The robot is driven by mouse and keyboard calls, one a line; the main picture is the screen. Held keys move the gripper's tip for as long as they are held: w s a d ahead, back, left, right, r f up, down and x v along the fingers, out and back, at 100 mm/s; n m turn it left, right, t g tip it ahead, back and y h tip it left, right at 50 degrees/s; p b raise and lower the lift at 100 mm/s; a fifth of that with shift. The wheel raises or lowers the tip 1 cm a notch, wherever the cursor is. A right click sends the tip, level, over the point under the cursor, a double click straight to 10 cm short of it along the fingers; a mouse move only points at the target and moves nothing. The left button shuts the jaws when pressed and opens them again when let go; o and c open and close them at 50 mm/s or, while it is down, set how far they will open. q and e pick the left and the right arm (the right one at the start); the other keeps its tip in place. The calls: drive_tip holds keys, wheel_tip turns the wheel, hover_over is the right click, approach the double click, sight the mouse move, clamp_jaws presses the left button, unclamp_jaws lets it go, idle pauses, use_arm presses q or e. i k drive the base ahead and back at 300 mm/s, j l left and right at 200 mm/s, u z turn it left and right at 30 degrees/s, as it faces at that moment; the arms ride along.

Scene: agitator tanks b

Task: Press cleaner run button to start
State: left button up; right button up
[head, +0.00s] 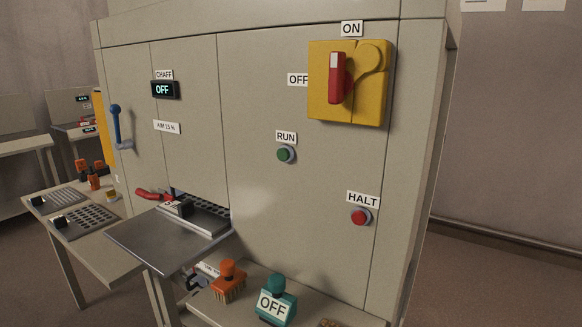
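The cleaner is a large beige cabinet (255,215) that fills the middle of the head view. The green RUN button (286,154) sits in a grey ring on its front, below a white RUN label (286,136). Nothing covers the button. The red HALT button (360,217) is lower right under its label. The yellow switch plate (375,95) at upper right has a red handle (337,78) standing upright, with ON above and OFF to its left. The CHAFF display (165,90) reads OFF. Neither of my grippers is in view.
A metal tray (150,243) juts out at lower left. A shelf below holds an orange brush (229,283) and a teal block (276,302) labelled OFF. A blue lever (118,127) is at left. The space before RUN looks clear.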

sight(283, 154)
drive_tip(key=l+u, duration=0.15)
drive_tip(key=l, duration=0.4)
drive_tip(key=l+u, duration=0.15)
drive_tip(key=l, duration=0.35)
drive_tip(key=l+u, duration=0.15)
drive_tip(key=l, duration=0.4)
drive_tip(key=k+l+u, duration=0.15)
drive_tip(key=l, duration=0.35)
drive_tip(key=l+u, duration=0.15)
drive_tip(key=l, duration=0.35)
drive_tip(key=k+l+u, duration=0.1)
drive_tip(key=l, duration=0.4)
drive_tip(key=k+u, duration=0.1)
drive_tip(key=u, duration=0.5)
